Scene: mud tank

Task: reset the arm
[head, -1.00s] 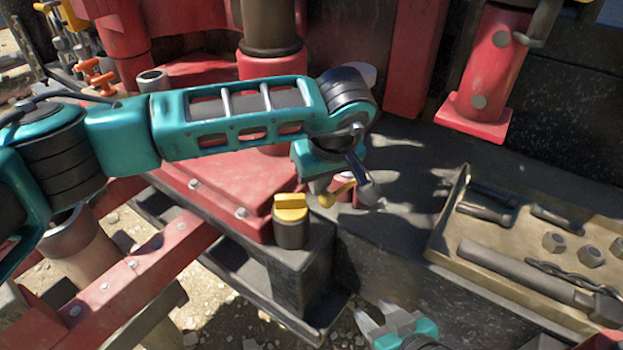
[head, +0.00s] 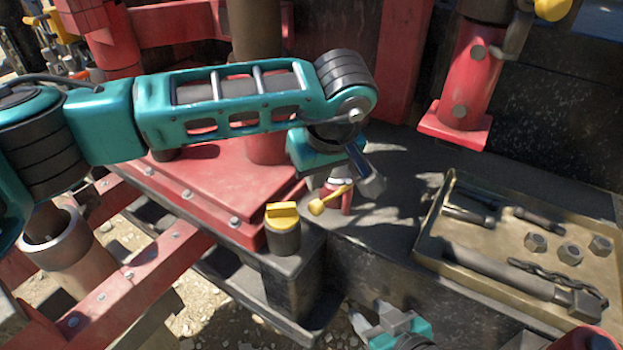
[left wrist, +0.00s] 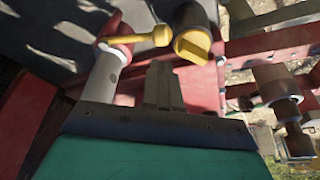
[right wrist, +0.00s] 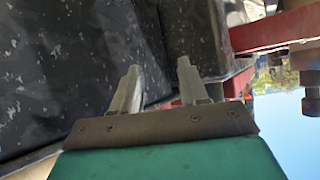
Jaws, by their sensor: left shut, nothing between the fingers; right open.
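My left gripper (head: 372,187) hangs from the teal arm crossing the head view, just right of a valve with a yellow lever (head: 330,200). It is shut and empty; its closed fingers also show in the left wrist view (left wrist: 161,85), below the yellow lever (left wrist: 135,40). In that view they look apart from the lever. My right gripper (head: 372,318) is low in the head view, in front of the dark tank's edge. Its two fingers stand apart with nothing between them in the right wrist view (right wrist: 158,82).
A yellow-topped knob (head: 283,228) stands on the dark ledge left of the lever. A tray (head: 425,240) with nuts and tools lies on the right. A red post (head: 468,85) stands behind it. Red beams (head: 125,285) run along the lower left, above gravel.

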